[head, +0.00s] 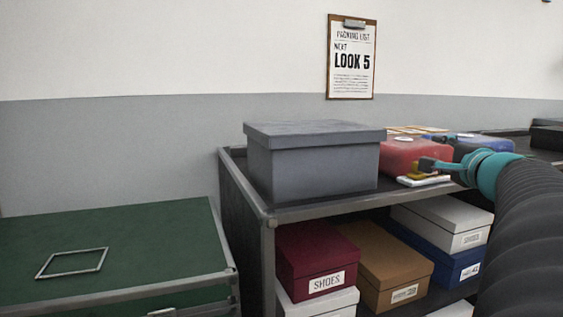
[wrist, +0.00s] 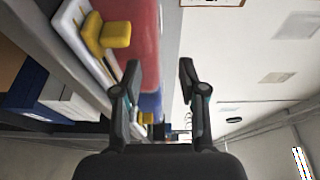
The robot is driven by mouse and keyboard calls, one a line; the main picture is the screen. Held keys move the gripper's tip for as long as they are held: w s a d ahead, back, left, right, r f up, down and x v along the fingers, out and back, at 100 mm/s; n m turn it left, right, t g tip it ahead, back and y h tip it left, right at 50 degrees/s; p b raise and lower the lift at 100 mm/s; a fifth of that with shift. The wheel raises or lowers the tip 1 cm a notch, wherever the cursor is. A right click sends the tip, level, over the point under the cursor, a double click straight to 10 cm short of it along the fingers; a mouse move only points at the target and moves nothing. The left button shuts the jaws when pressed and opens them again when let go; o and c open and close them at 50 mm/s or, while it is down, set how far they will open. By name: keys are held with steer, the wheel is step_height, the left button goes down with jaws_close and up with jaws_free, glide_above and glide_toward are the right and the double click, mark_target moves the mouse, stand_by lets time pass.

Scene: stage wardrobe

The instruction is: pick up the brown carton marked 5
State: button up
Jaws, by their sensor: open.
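A brown carton (head: 385,262) sits on the shelf below the rack's top, between a dark red box and a blue box. Its white front label is too small to read surely; I cannot confirm a 5. My gripper (head: 430,152) is above the rack top at the right, higher than the carton and apart from it. In the wrist view my gripper (wrist: 160,68) has its two fingers spread with nothing between them. A brown patch at that view's left edge may be the carton, but I cannot tell.
A grey lidded box (head: 315,160) and a red box (head: 405,152) stand on the rack top (head: 330,207). A yellow object (head: 419,171) lies by the red box. The dark red SHOES box (head: 310,255) and blue box (head: 440,255) flank the carton. A green-topped case (head: 140,235) stands left.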

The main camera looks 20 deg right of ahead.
glide_toward(412, 140)
steer(key=x, duration=0.4)
steer(key=shift+f+p, duration=0.1)
steer(key=shift+p, duration=0.2)
steer(key=shift+p+x, duration=0.45)
steer(key=shift+x, duration=2.6)
steer(key=shift+f, duration=0.2)
steer(key=shift+c, duration=0.3)
jaws_close()
steer(key=shift+r, duration=0.2)
